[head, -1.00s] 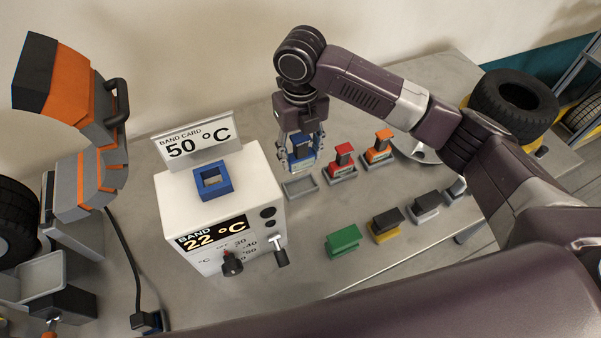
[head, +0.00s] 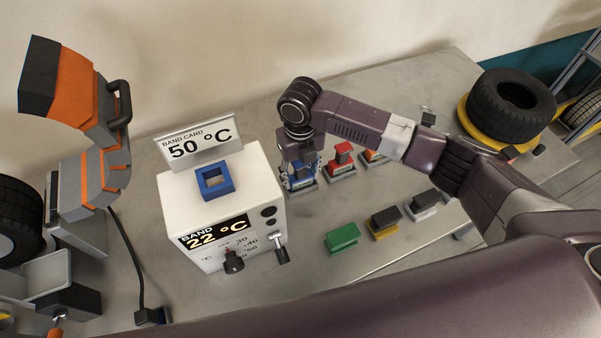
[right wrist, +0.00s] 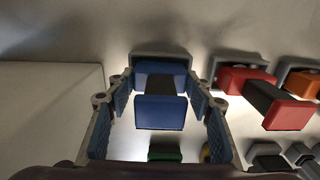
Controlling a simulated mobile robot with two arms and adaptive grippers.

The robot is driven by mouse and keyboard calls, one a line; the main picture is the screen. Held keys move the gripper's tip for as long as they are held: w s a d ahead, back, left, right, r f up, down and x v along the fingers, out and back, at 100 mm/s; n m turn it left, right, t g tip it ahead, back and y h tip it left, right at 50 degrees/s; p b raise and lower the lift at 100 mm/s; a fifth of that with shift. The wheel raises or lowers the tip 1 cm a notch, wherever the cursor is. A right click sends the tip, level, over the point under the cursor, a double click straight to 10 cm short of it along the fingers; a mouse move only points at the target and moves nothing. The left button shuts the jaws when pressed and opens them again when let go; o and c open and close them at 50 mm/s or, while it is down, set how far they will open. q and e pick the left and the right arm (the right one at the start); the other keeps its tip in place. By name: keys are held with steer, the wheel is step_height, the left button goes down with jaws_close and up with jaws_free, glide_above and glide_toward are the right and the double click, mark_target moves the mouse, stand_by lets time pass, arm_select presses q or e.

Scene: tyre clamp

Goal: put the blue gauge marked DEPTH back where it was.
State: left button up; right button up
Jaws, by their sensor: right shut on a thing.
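My right gripper (head: 300,184) is shut on the blue gauge (right wrist: 160,112); its pads stand on both sides of it in the right wrist view. In the head view the blue gauge (head: 299,178) is mostly covered by the fingers. It is at the grey holder (head: 303,191) at the left end of the row, whose rim also shows behind it in the right wrist view (right wrist: 160,57). I cannot tell whether the gauge is fully seated. The DEPTH marking is not readable. My left gripper is not in view.
A red gauge (head: 343,156) and a partly hidden orange gauge (head: 373,156) stand in holders to the right. Green (head: 342,238), yellow-black (head: 384,223) and grey-black (head: 423,206) blocks lie in front. A white heater box (head: 222,215) with a blue square ring (head: 215,181) stands left.

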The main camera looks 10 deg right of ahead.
steer(key=o, duration=1.1)
steer(key=shift+f, duration=0.1)
step_height(320, 180, up, 12)
steer(key=shift+f+b, duration=0.15)
steer(key=shift+b, duration=1.05)
steer(key=shift+r, duration=0.3)
